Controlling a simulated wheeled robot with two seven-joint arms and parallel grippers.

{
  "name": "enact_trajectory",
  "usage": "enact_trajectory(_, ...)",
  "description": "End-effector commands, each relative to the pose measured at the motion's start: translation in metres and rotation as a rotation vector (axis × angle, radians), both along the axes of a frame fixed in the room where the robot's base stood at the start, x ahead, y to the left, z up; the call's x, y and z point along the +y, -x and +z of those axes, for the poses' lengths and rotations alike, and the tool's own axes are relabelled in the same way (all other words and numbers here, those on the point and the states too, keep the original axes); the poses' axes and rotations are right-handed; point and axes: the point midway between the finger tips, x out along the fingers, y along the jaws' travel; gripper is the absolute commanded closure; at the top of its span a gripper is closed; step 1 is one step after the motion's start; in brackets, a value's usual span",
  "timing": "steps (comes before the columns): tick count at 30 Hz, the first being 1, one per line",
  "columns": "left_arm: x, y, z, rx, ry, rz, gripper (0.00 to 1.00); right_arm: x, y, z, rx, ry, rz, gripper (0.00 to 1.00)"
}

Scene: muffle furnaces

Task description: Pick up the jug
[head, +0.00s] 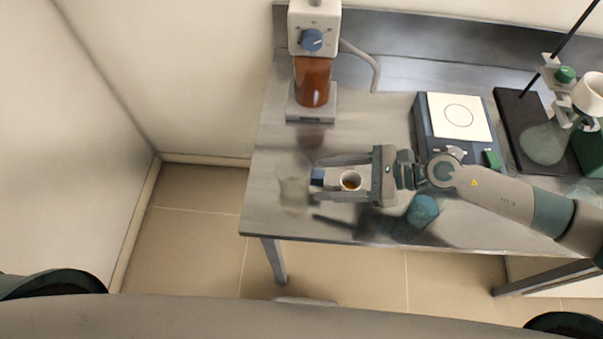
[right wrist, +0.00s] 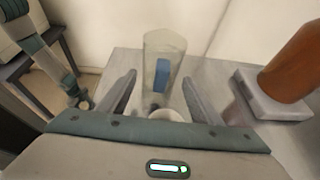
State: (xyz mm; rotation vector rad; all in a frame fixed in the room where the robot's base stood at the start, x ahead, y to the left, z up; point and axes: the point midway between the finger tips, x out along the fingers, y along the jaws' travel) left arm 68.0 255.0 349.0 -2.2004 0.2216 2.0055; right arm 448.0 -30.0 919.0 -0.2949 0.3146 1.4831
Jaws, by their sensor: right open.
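The clear jug (head: 294,190) stands near the left end of the metal table, with a blue part (head: 317,177) on the side facing my right gripper. In the right wrist view the jug (right wrist: 163,50) is upright and straight ahead. My right gripper (head: 318,178) is open. Its fingers reach to either side of the blue part and do not visibly press on it. A small white cup (head: 350,181) with brown contents shows between the fingers, partly hidden by the hand in the right wrist view. My left arm shows at the left of the right wrist view, its gripper unclear.
A white device (head: 314,20) with a brown vessel (head: 312,82) stands behind the jug. A balance-like unit (head: 456,116) and a stand with a flask (head: 545,143) are at right. A teal object (head: 422,210) is near the front edge. The table ends just left of the jug.

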Motion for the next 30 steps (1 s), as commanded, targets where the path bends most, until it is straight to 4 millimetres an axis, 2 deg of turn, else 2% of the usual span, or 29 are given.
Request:
enact_trajectory(1, 0.000, 0.000, 0.009, 0.000, 0.000, 0.000, 0.43, 0.007, -0.002, 0.002, 0.001, 0.000, 0.001, 0.42)
enact_trajectory(6, 0.000, 0.000, 0.015, 0.000, 0.000, 0.000, 0.43, 0.022, -0.002, -0.007, 0.001, 0.000, 0.001, 0.42)
enact_trajectory(22, 0.000, 0.000, 0.015, 0.000, 0.000, 0.000, 0.43, 0.025, -0.002, -0.011, 0.001, 0.001, 0.000, 0.42)
enact_trajectory(23, 0.000, 0.000, 0.015, 0.000, 0.000, 0.000, 0.43, 0.025, -0.003, -0.011, 0.001, 0.001, 0.000, 0.44)
enact_trajectory(30, 0.000, 0.000, 0.015, 0.000, 0.000, 0.000, 0.43, 0.025, -0.002, -0.010, 0.001, 0.001, 0.000, 1.00)
